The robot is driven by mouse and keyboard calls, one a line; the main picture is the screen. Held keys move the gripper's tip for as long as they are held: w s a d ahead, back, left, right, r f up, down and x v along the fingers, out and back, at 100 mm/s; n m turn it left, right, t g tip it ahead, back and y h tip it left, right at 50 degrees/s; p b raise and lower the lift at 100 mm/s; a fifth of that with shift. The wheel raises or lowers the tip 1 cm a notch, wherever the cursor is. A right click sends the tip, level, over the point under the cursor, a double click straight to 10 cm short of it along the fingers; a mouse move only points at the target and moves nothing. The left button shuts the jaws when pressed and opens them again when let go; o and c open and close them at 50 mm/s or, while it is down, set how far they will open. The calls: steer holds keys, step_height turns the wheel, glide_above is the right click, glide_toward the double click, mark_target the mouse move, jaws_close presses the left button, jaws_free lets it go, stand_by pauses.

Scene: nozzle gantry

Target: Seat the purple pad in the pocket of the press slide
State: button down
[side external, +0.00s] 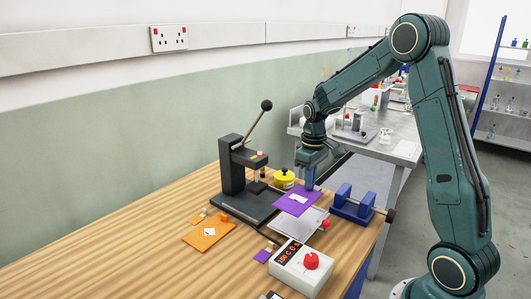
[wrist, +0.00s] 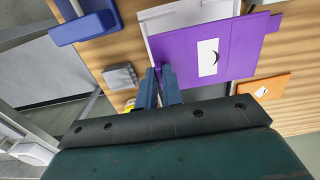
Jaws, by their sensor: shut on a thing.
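The purple pad (side external: 292,203) is a flat square with a white label and a small tab. My gripper (side external: 311,186) is shut on the pad's edge. In the wrist view, the fingertips (wrist: 161,76) grip a corner of the purple pad (wrist: 243,40). The press slide (side external: 305,224) is a pale grey tray with a red knob, in front of the dark press (side external: 233,178). The pad overlaps part of the slide in both views; the slide (wrist: 180,17) shows past the pad's edge in the wrist view. The pocket is mostly hidden, and the pad's height above it is unclear.
A blue cradle (side external: 352,207) stands to the right. A yellow round object (side external: 284,178) sits behind the purple pad. A control box (side external: 301,267) with a red knob stands in front. The table's left side is clear.

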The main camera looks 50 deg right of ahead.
steer(key=shift+s+d+f, duration=0.25)
steer(key=shift+d, duration=0.05)
steer(key=shift+f, duration=0.15)
steer(key=shift+f, duration=2.3)
steer(key=shift+f, duration=0.75)
stand_by(0.7)
steer(key=c, duration=1.5)
jaws_free()
steer(key=shift+r, duration=0.2)
